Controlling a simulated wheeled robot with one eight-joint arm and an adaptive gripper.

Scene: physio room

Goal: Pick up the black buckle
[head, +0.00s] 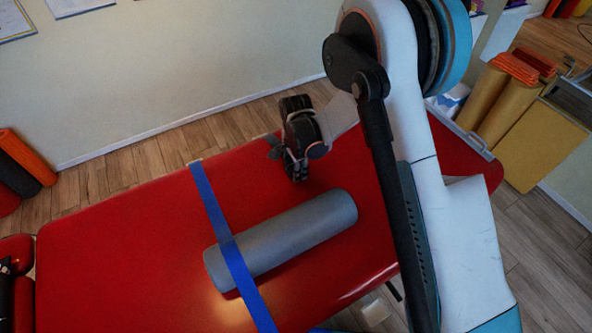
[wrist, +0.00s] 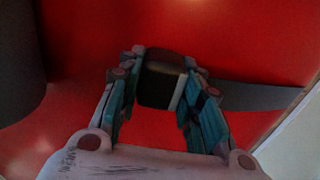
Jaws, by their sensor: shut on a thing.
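The black buckle (wrist: 162,84) is a dark block with a pale stripe down one side in the wrist view. My gripper (wrist: 165,88) is shut on it, with teal-padded fingers on both sides of it. In the head view my gripper (head: 294,172) points down over the red treatment table (head: 120,250), near its wall-side edge and beyond the grey roller. I cannot make out the buckle clearly there, as it is dark against the gripper. I cannot tell whether the buckle touches the table.
A grey foam roller (head: 290,236) lies on the table in front of my gripper. A blue strap (head: 210,204) crosses the table and the roller's left end. In the wrist view a dark band (wrist: 255,97) runs to the table edge. The table's left part is clear.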

